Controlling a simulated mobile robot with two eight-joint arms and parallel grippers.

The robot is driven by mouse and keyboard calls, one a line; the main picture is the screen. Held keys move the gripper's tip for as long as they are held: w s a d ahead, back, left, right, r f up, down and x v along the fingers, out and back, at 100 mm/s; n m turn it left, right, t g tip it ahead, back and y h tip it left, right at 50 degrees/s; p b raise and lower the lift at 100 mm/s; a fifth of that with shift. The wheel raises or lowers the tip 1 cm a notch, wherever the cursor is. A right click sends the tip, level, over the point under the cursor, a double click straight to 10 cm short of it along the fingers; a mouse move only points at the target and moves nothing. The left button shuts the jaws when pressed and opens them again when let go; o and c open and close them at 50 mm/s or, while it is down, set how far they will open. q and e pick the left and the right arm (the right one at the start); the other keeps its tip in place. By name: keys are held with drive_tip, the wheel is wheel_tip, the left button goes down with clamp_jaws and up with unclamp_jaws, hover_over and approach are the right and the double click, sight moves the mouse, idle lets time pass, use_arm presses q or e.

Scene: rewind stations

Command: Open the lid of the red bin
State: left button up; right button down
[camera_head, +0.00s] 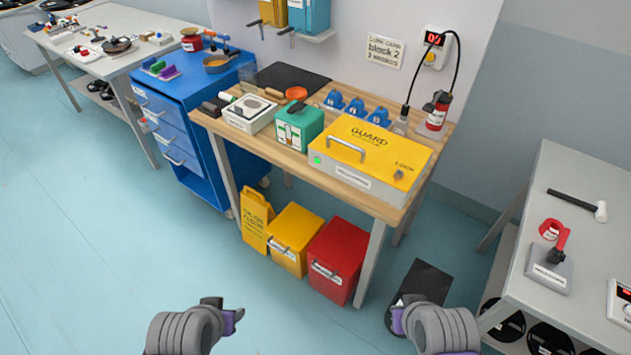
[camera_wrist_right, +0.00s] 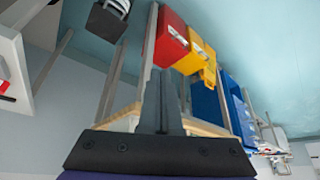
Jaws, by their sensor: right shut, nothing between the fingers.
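The red bin (camera_head: 340,255) stands on the floor under the front of the wooden workbench, right of a yellow bin (camera_head: 295,236). Its flat red top looks closed, and a pale label shows on its front. The red bin also shows in the right wrist view (camera_wrist_right: 168,40), which looks upside down. My left gripper (camera_head: 233,314) is at the bottom of the head view, in front of the bins and apart from them; its jaw opening is unclear. My right gripper (camera_head: 397,316) is shut and empty, below and right of the red bin, not touching it.
The wooden workbench (camera_head: 262,145) overhangs the bins, with its leg (camera_head: 370,262) close to the red bin's right side. A dark pedal-like object (camera_head: 424,284) lies on the floor to the right. A grey table (camera_head: 590,255) stands farther right. Floor before the bins is clear.

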drive_tip(key=w+a+f+n+h+b, duration=0.2)
drive_tip(key=w+a+f+n+b, duration=0.1)
drive_tip(key=w+f+n+b, duration=0.65)
drive_tip(key=w+a+f+n+h+b, duration=0.2)
drive_tip(key=w+a+f+n+b, duration=0.3)
drive_tip(key=w+f, duration=0.75)
drive_tip(key=w+a+f+n+t+h+b, duration=0.1)
drive_tip(key=a+f+n+b, duration=0.3)
drive_tip(key=f, duration=0.7)
drive_tip(key=w+a+f+n+t+h+b, duration=0.15)
drive_tip(key=a+f+n, duration=0.4)
drive_tip(key=f, duration=0.65)
drive_tip(key=w+a+f+n+t+h+b, duration=0.1)
drive_tip(key=w+a+f+n+t+b, duration=0.25)
drive_tip(key=f, duration=0.75)
drive_tip(key=w+d+f+n+g+b, duration=0.1)
drive_tip(key=w+d+f+g+b, duration=0.1)
drive_tip(key=w+d+f, duration=0.25)
use_arm(q)
wheel_tip(320, 180, down, 29)
drive_tip(key=g+b, duration=0.1)
drive_tip(key=shift+s, duration=0.25)
use_arm(e)
drive_tip(key=r, duration=0.1)
drive_tip(key=w+r, duration=0.1)
drive_tip(key=r, duration=0.1)
drive_tip(key=shift+w+d+r+y, duration=0.1)
drive_tip(key=shift+d+r+y, duration=0.05)
drive_tip(key=shift+r+y, duration=0.1)
drive_tip(key=shift+r, duration=0.1)
